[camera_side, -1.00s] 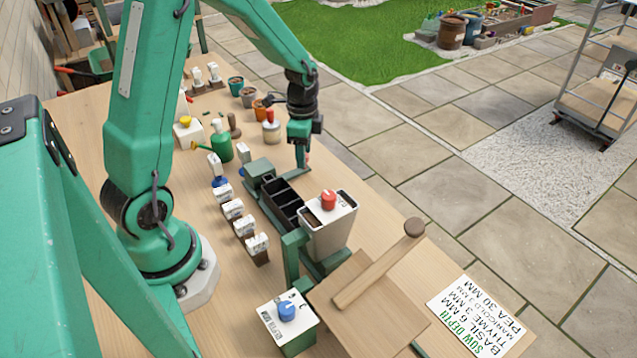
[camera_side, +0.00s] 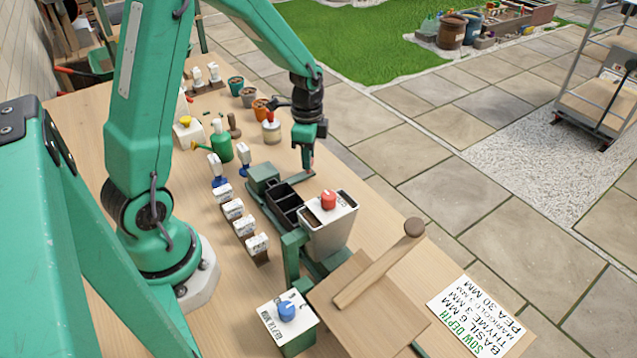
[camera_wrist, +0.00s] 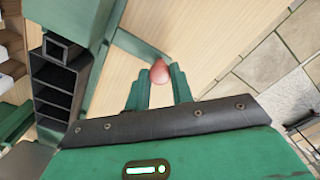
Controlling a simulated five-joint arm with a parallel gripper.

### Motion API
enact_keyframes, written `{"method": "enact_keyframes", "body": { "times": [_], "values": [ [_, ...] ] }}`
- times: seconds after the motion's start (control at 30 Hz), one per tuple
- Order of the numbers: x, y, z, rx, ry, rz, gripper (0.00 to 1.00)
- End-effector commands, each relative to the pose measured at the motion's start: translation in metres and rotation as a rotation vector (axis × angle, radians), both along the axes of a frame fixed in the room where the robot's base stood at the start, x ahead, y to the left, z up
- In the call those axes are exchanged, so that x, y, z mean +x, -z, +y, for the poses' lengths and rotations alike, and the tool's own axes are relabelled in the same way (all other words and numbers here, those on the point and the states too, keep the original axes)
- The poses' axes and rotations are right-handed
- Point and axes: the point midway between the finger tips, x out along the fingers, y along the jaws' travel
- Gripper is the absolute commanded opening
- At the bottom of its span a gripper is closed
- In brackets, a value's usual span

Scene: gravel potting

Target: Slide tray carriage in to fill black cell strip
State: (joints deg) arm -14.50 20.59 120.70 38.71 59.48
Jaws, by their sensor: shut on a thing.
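The black cell strip (camera_side: 285,205) lies in the green tray carriage (camera_side: 263,178), against the white hopper with a red knob (camera_side: 329,216). Cells at its far end are uncovered and look empty; the hopper hides the near end. My gripper (camera_side: 310,170) is low beside the carriage's far right side. In the wrist view, my gripper (camera_wrist: 159,88) is shut on a pinkish-red knob (camera_wrist: 159,70) at the end of the carriage's green side bar (camera_wrist: 137,44). The strip (camera_wrist: 55,88) shows at the left there, with several dark cells.
Small white-labelled blocks (camera_side: 233,209) stand in a row left of the carriage. A blue-knobbed box (camera_side: 287,318) and a wooden board with a handle (camera_side: 368,300) are in front. The table's right edge is close to my gripper.

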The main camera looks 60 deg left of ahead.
Motion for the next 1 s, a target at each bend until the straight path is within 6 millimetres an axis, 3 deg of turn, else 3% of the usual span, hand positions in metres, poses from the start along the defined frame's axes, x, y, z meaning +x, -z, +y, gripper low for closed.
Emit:
{"method": "enact_keyframes", "body": {
  "times": [0.27,0.8,1.0],
  "values": [
    [0.000,-0.001,-0.052,0.000,0.009,0.000,0.00],
    [-0.001,-0.001,-0.184,0.001,0.009,0.001,0.00],
    [0.000,-0.001,-0.224,0.000,0.006,0.000,0.00]
  ]
}}
